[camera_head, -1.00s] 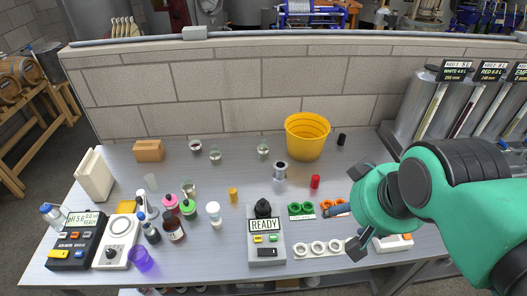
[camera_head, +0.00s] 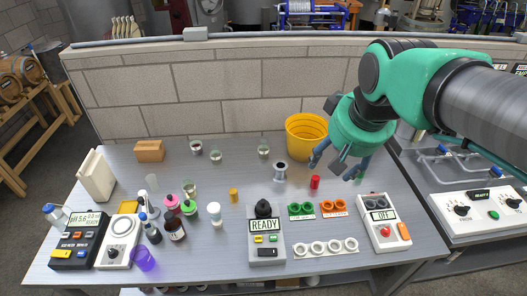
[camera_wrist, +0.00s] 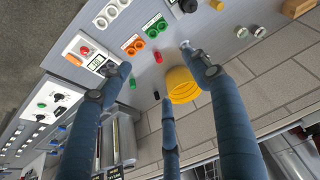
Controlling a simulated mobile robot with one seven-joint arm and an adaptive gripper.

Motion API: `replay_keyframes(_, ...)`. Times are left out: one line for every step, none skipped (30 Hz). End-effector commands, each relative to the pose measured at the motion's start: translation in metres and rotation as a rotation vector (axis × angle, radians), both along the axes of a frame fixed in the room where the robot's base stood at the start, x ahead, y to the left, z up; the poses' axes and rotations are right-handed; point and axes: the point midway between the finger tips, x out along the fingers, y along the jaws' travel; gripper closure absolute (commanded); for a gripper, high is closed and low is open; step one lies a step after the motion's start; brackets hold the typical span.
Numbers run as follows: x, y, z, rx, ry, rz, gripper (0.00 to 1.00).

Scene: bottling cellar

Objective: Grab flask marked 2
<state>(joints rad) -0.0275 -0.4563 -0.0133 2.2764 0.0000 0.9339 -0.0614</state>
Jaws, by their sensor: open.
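Several small glass flasks stand on the bench in the head view: a back left flask (camera_head: 196,147), another flask (camera_head: 216,156) just right of it, and a third flask (camera_head: 263,152) farther right. A further flask (camera_head: 190,189) stands among the bottles at left. Their marks are too small to read, so I cannot tell which is 2. My gripper (camera_head: 340,163) is open and empty above the back right of the bench, right of these flasks and apart from them. Its spread blue fingers show in the wrist view (camera_wrist: 156,82).
A yellow bucket (camera_head: 306,128) stands right beside my gripper, and also shows in the wrist view (camera_wrist: 182,88). A red cylinder (camera_head: 315,182) and silver-rimmed vessel (camera_head: 280,172) stand nearby. The READY device (camera_head: 265,250) and OFF device (camera_head: 385,225) are in front. The back wall (camera_head: 240,90) bounds the bench.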

Motion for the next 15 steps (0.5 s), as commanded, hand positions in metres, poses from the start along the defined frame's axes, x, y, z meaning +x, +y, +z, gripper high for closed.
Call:
replay_keyframes(0.013, 0.002, 0.003, -0.003, 0.011, 0.009, 0.38)
replay_keyframes(0.019, 0.003, 0.005, -0.004, 0.016, 0.014, 0.38)
replay_keyframes(0.029, 0.004, 0.007, -0.006, 0.023, 0.020, 0.38)
replay_keyframes(0.035, 0.005, 0.008, -0.008, 0.028, 0.024, 0.38)
replay_keyframes(0.042, 0.006, 0.009, -0.009, 0.033, 0.029, 0.38)
replay_keyframes(0.051, 0.007, 0.010, -0.010, 0.041, 0.035, 0.38)
replay_keyframes(0.058, 0.008, 0.011, -0.012, 0.045, 0.040, 0.38)
replay_keyframes(0.065, 0.009, 0.012, -0.013, 0.050, 0.045, 0.38)
replay_keyframes(0.074, 0.011, 0.012, -0.015, 0.057, 0.052, 0.38)
replay_keyframes(0.081, 0.012, 0.013, -0.017, 0.062, 0.057, 0.38)
replay_keyframes(0.088, 0.013, 0.013, -0.018, 0.067, 0.061, 0.38)
replay_keyframes(0.098, 0.014, 0.014, -0.021, 0.073, 0.068, 0.38)
replay_keyframes(0.105, 0.015, 0.013, -0.022, 0.079, 0.072, 0.38)
replay_keyframes(0.112, 0.016, 0.013, -0.023, 0.083, 0.077, 0.38)
replay_keyframes(0.121, 0.018, 0.013, -0.024, 0.090, 0.083, 0.38)
